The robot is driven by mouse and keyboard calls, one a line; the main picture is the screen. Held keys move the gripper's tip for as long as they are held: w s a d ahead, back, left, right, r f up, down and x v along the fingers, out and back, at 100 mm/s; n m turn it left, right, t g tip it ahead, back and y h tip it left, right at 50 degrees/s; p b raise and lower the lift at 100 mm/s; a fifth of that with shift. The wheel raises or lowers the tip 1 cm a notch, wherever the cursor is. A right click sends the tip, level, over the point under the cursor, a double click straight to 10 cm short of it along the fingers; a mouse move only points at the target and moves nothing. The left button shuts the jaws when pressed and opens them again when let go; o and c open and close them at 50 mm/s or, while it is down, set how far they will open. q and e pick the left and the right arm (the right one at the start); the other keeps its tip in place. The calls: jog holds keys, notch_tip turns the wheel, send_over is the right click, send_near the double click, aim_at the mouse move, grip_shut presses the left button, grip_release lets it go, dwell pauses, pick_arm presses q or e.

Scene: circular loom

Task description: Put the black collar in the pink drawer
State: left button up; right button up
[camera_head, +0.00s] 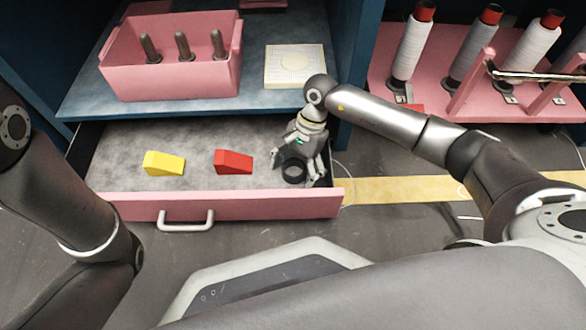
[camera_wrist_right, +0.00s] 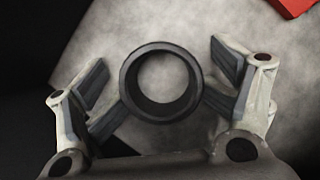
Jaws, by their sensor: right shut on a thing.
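The black collar (camera_head: 294,169) is a short ring, inside the outline of the open pink drawer (camera_head: 240,206) at its right end. I cannot tell whether it touches the drawer floor. My right gripper (camera_head: 298,163) reaches down over the drawer and is shut on the collar, one finger on each side. In the right wrist view the collar (camera_wrist_right: 161,83) sits between the fingers of the right gripper (camera_wrist_right: 165,92), with the grey drawer floor seen through its hole. My left arm shows at the left edge, but its gripper is out of view.
A yellow wedge (camera_head: 164,163) and a red wedge (camera_head: 233,162) lie in the drawer, left of the collar. Above, a blue shelf (camera_head: 255,103) holds a pink bin (camera_head: 170,82) with grey pegs and a pale square block (camera_head: 295,66). Thread spools (camera_head: 412,48) stand on a pink rack at right.

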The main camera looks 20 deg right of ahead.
jog(key=shift+s+d+f, duration=0.15)
jog(key=shift+d, duration=0.05)
jog(key=v, duration=0.7)
jog(key=shift+a+r, duration=0.1)
jog(key=shift+r, duration=0.3)
